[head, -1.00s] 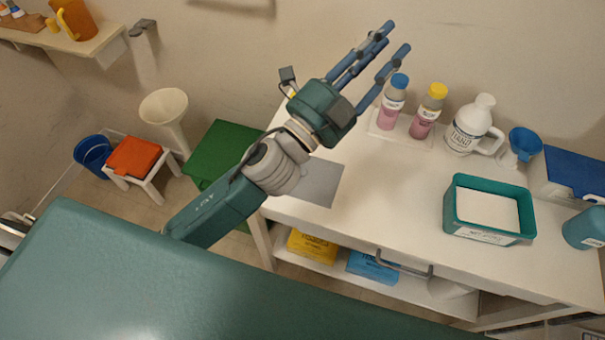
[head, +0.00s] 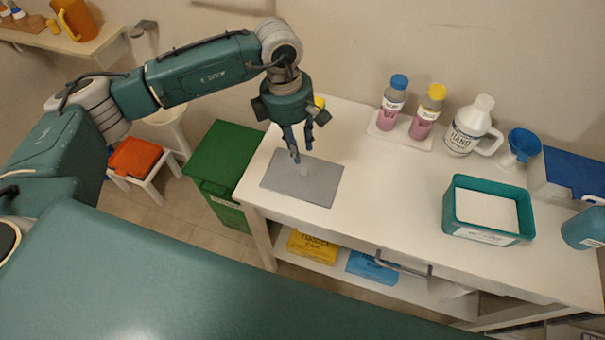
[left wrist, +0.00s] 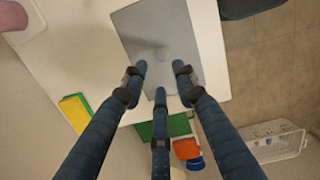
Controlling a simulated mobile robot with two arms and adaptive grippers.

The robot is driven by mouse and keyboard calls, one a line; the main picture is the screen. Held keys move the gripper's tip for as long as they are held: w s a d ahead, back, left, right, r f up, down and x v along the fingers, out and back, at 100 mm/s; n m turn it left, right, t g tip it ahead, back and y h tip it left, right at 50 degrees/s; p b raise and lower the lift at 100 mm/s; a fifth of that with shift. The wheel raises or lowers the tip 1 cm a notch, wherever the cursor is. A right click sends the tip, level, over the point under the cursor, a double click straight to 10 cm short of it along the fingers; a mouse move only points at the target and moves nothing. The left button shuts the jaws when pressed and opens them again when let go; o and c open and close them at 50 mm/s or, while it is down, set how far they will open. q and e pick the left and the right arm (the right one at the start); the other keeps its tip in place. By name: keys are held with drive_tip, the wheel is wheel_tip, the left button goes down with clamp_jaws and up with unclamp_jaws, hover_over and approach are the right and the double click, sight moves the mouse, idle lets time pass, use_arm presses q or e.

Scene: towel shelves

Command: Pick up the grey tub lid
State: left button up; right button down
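The grey tub lid (head: 325,187) lies flat near the left end of the white table; in the left wrist view it is a grey plate (left wrist: 207,62) with a small round knob in its middle. My left gripper (head: 302,150) is above the lid, pointing down, its fingertips close over the knob area in the head view. In the left wrist view its three fingers (left wrist: 160,75) are spread apart with nothing between them. I cannot tell whether any fingertip touches the lid. My right gripper is out of view.
A teal open tub (head: 460,222) with white contents stands on the table (head: 385,215) to the right. Two pink bottles (head: 424,112), a white jug (head: 468,128) and a blue funnel (head: 522,146) line the back. A green bin (head: 222,160) stands left of the table.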

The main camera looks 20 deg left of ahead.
sight(302, 171)
use_arm(q)
drive_tip(key=f, duration=0.3)
drive_tip(key=shift+d+f+p, duration=0.3)
drive_tip(key=shift+p, duration=0.1)
drive_tip(key=shift+s+f+p, duration=0.1)
drive_tip(key=shift+f+p, duration=0.35)
drive_tip(key=shift+f, duration=0.1)
wheel_tip(302, 171, down, 4)
drive_tip(key=shift+d+r+p, duration=0.15)
drive_tip(key=shift+p, duration=0.65)
drive_tip(key=shift+f, duration=0.4)
drive_tip(key=shift+c, duration=0.5)
clamp_jaws()
